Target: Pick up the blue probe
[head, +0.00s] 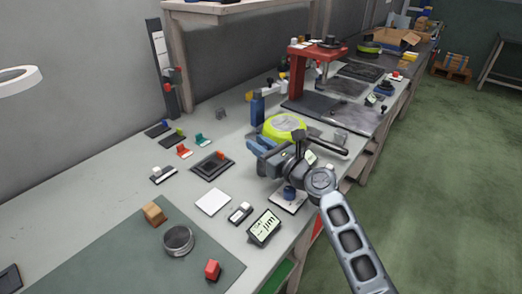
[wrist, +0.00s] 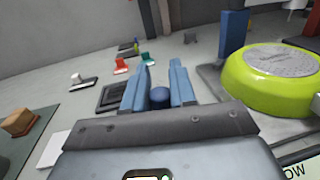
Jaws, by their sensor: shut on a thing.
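My gripper (head: 260,152) reaches over the bench beside the yellow-green pan, its blue fingers pointing away from me. In the wrist view, my gripper (wrist: 160,85) is shut on the blue probe (wrist: 160,97). Only the probe's dark blue rounded end shows between the fingers; the rest is hidden by them and the gripper body. In the head view I cannot make out the held probe.
The yellow-green pan (head: 284,127) lies bottom up just right of my gripper, near a blue post (head: 257,108). A black stepped pad (head: 212,166), a white plate (head: 213,202) and a display box (head: 264,227) are close by. A red press (head: 298,70) stands farther back.

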